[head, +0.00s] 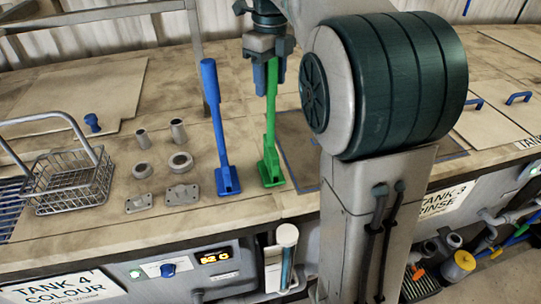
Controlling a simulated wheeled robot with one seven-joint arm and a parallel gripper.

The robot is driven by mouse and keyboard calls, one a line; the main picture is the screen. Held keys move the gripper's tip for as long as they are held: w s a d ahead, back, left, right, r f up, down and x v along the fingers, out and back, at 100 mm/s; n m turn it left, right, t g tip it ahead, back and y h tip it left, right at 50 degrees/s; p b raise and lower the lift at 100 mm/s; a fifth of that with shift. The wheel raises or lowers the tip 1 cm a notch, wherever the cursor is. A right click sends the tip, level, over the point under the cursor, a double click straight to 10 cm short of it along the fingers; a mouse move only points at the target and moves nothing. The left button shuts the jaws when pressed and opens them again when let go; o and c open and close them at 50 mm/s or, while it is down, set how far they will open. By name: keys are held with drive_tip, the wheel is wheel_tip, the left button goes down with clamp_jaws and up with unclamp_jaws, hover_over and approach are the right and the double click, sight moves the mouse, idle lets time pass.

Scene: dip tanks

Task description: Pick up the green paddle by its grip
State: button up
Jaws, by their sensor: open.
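The green paddle (270,140) stands upright on the bench, its wide foot down and its grip at the top. My gripper (268,78) is over the paddle's upper end, pointing down, with its blue fingers around or in front of the grip. The fingers are open. I cannot tell whether they touch the grip. The top of the grip is hidden behind my gripper.
A blue paddle (217,130) stands close to the left. Metal fittings (160,165) and a wire basket (72,180) are further left. My arm hides part of the bench on the right. Tank lids (75,95) lie at the back left.

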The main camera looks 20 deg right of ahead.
clamp_jaws()
drive_tip(key=shift+r, duration=0.1)
